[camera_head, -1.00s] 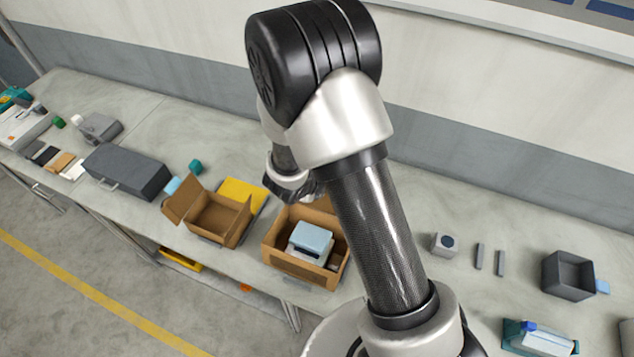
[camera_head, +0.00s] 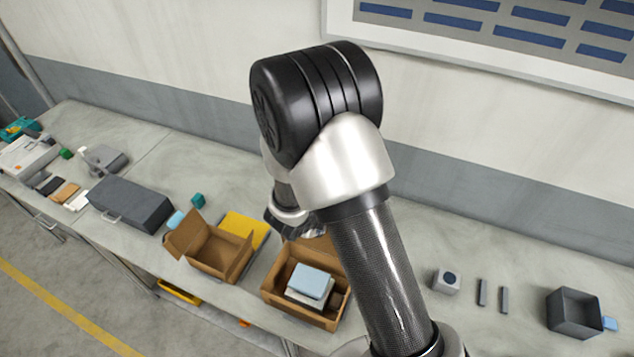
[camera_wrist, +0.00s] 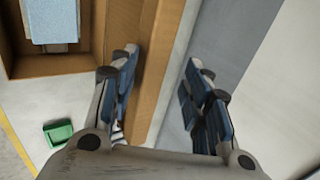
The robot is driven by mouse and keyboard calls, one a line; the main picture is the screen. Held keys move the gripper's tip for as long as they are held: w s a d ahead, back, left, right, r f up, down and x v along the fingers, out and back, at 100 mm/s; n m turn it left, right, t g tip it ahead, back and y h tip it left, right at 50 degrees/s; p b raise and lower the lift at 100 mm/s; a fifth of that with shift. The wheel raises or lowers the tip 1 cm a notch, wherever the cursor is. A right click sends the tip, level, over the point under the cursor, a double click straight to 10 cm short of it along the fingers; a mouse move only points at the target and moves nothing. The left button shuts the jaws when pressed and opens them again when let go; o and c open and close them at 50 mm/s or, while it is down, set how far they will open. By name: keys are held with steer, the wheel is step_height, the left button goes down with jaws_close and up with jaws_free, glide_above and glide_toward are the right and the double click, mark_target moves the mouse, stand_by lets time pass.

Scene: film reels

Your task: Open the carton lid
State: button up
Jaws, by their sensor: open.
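The brown carton (camera_head: 270,291) stands open on the bench, with a light-blue-topped stack (camera_head: 311,281) inside it. Its lid (camera_head: 321,243) shows at the far side, partly hidden by my arm. In the wrist view the lid (camera_wrist: 158,45) is a long brown panel beside the carton's opening, and the light blue top (camera_wrist: 52,20) shows at upper left. My gripper (camera_wrist: 160,85) is open, and the lid's edge shows in the gap between its fingers. I cannot tell whether either finger touches it. In the head view my gripper (camera_head: 296,227) is mostly hidden behind my arm.
A second open carton (camera_head: 217,252) stands close on the left, with a yellow item (camera_head: 246,229) behind it. A dark grey case (camera_head: 131,205) lies farther left. A small grey block (camera_head: 446,280) and a grey bin (camera_head: 574,313) stand right. The wall rises behind the bench.

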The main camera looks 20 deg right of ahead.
steer(key=shift+s+a+r+p, duration=0.15)
steer(key=shift+r+p, duration=1.3)
steer(key=shift+r, duration=0.75)
step_height(320, 180, up, 14)
steer(key=s, duration=0.1)
steer(key=shift+a, duration=0.4)
steer(key=shift+f, duration=0.1)
steer(key=v, duration=1.2)
